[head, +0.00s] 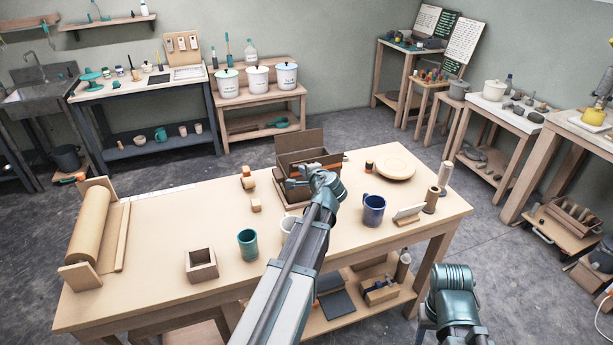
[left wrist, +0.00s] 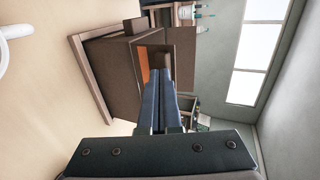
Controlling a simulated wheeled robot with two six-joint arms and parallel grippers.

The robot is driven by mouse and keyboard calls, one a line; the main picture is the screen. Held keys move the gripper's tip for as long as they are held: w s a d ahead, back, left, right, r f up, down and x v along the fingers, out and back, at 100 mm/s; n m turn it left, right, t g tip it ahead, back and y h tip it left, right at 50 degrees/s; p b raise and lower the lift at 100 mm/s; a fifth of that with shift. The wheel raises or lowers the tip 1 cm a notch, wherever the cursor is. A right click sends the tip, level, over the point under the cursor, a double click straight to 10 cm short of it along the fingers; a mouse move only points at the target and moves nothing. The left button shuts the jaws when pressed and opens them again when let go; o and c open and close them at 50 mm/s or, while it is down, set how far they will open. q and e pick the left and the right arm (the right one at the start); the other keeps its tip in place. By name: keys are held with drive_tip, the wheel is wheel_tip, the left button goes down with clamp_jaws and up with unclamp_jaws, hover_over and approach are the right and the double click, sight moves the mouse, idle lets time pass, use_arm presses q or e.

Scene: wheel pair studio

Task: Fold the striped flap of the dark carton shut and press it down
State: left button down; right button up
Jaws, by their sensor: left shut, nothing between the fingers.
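The dark carton (head: 296,168) stands on the wooden table, with a tall brown flap (head: 299,142) upright at its far side. No stripes can be made out on it. In the left wrist view the carton (left wrist: 112,72) appears turned sideways, with an orange patch (left wrist: 143,66) at its opening and a brown flap (left wrist: 183,48) beyond. My left gripper (head: 289,183) is at the carton's near side in the head view. Its fingers (left wrist: 165,62) are shut and empty, with their tips overlapping the opening in the picture; contact cannot be told. My arm hides part of the carton. My right gripper is out of view.
On the table (head: 160,225), a teal cup (head: 247,244), a blue mug (head: 373,210) and a small wooden box (head: 201,264) stand nearer. A round plate (head: 390,165) lies right of the carton. A paper roll (head: 90,228) fills the left end. The left-middle tabletop is clear.

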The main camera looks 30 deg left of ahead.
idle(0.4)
use_arm(q)
drive_tip(key=w+a+r+g+h+p, duration=0.1)
drive_tip(key=p, duration=0.3)
drive_tip(key=w+a+r+g+h+p, duration=0.1)
drive_tip(key=a+g+h+p, duration=0.1)
drive_tip(key=p, duration=0.2)
drive_tip(key=w+a+r+g+h+p, duration=0.1)
drive_tip(key=w+h+p, duration=0.1)
drive_tip(key=p, duration=0.3)
drive_tip(key=shift+a+g, duration=0.25)
drive_tip(key=shift+g, duration=0.05)
drive_tip(key=w+a+f+g+h+b, duration=0.2)
drive_tip(key=w+a+f+g+h, duration=0.1)
drive_tip(key=w+a+f+h, duration=0.1)
drive_tip(key=shift+w+a+f+g+h, duration=0.3)
drive_tip(key=shift+w+a+f, duration=0.55)
drive_tip(key=shift+a, duration=0.45)
drive_tip(key=shift+s+f, duration=0.1)
drive_tip(key=shift+f, duration=0.05)
